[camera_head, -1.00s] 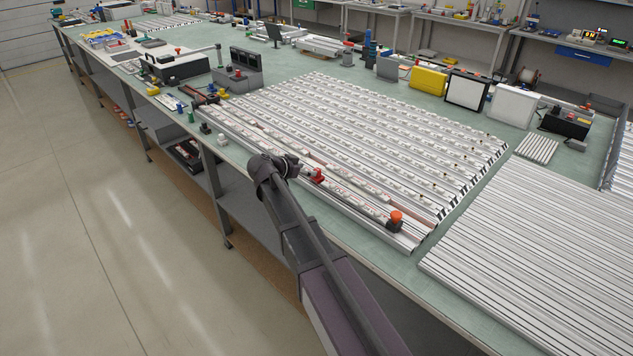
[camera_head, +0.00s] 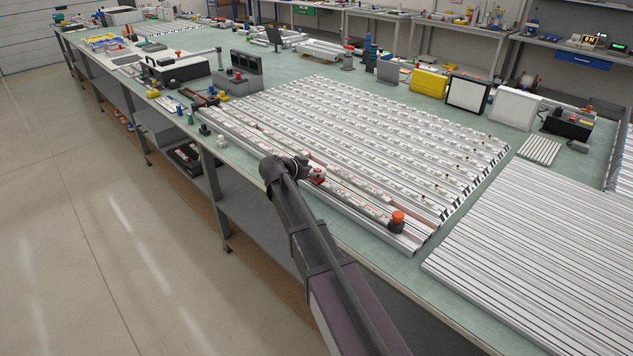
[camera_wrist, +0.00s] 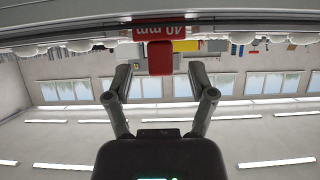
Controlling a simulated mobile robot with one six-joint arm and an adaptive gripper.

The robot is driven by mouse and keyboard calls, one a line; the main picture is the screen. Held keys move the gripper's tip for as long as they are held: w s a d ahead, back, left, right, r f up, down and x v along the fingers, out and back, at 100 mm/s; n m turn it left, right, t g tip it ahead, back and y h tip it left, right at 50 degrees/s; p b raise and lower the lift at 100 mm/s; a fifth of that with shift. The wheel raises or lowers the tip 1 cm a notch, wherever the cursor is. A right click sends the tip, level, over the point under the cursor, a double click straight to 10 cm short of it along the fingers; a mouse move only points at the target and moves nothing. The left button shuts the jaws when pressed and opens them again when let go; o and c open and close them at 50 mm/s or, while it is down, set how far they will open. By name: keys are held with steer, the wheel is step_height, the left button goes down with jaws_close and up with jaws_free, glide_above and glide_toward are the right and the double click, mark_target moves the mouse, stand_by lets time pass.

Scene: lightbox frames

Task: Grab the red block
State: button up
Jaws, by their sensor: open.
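The red block (camera_head: 317,174) sits on the pale rails near the front edge of the workbench. My gripper (camera_head: 304,167) is just left of it in the head view and partly overlaps its left side. In the wrist view, which looks upside down, the red block (camera_wrist: 160,58) shows between the lines of my open fingers (camera_wrist: 160,70), with clear space on both sides. A wider red piece marked "40 mm" adjoins it at the top of that view. My gripper holds nothing.
The green workbench (camera_head: 420,262) carries long rows of pale rails (camera_head: 380,130). An orange-topped black piece (camera_head: 397,220) stands right of the block. Bare silver rails (camera_head: 540,250) lie further right. Open floor (camera_head: 90,230) is at the left.

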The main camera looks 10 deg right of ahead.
steer(key=shift+x, duration=0.9)
steer(key=shift+r, duration=0.1)
jaws_close()
